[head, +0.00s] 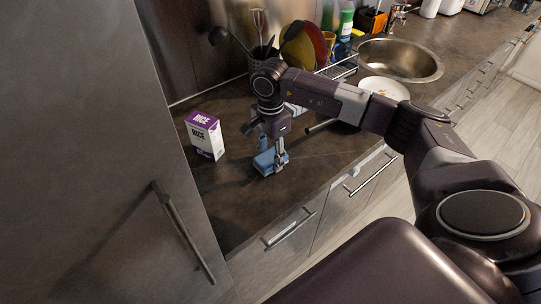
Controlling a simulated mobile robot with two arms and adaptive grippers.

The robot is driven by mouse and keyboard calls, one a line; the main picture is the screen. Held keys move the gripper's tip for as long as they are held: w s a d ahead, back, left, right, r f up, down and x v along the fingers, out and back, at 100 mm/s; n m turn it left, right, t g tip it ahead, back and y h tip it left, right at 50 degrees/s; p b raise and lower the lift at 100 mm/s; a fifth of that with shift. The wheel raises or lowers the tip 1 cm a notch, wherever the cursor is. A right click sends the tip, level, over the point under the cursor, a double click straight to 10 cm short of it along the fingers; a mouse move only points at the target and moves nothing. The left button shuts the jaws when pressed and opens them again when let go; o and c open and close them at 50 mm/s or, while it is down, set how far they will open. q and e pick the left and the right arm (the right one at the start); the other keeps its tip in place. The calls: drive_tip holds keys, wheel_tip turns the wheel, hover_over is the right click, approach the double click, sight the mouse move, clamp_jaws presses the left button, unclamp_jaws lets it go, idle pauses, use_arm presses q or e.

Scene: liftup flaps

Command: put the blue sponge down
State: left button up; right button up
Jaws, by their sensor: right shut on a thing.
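The blue sponge (265,161) is at the dark countertop (222,202), near its front edge. My right gripper (272,157) points down over the sponge and is shut on it. The sponge is at or very near the counter surface; I cannot tell whether it touches. Part of the sponge is hidden by the fingers. My left gripper is not in view.
A purple and white rice box (205,136) stands left of the sponge. Behind are a utensil holder (262,58), a dish rack, a white plate (384,88) and a sink (400,62). A tall cabinet (110,150) bounds the left. Counter in front of the rice box is clear.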

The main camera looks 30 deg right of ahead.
sight(271, 157)
drive_tip(key=o, duration=0.7)
drive_tip(key=shift+f, duration=0.15)
drive_tip(key=shift+c, duration=0.2)
drive_tip(key=o, duration=0.4)
drive_tip(key=shift+o, duration=0.2)
drive_tip(key=shift+r, duration=0.25)
drive_tip(key=shift+w+r, duration=0.1)
drive_tip(key=shift+r, duration=0.15)
wheel_tip(271, 157, up, 12)
drive_tip(key=b, duration=0.2)
drive_tip(key=shift+f+b, duration=0.25)
drive_tip(key=shift+b, duration=0.15)
drive_tip(key=shift+f, duration=0.1)
